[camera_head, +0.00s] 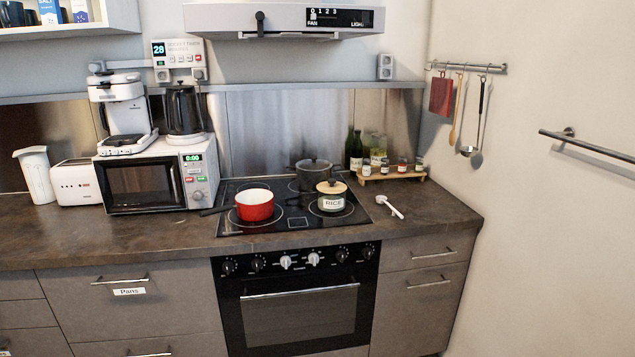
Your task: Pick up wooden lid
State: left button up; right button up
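The wooden lid (331,187) is a round, light-brown disc with a small dark knob. It sits on top of a glass jar (332,203) labelled "RICE". The jar stands upright on the right front part of the black cooktop (290,224). The lid is in plain view with nothing in front of it. Neither my left nor my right gripper shows in the head view.
A red saucepan (255,206) stands left of the jar, and a dark pot (314,173) stands behind it. A white spoon-like utensil (390,207) lies to the right. A wooden rack (391,175) holds small jars near bottles. The hood (285,20) hangs above.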

aim_at(331, 187)
jog(key=i+l+z, duration=0.25)
jog(key=i, duration=0.45)
jog(key=i+z, duration=0.25)
jog(key=i, duration=0.5)
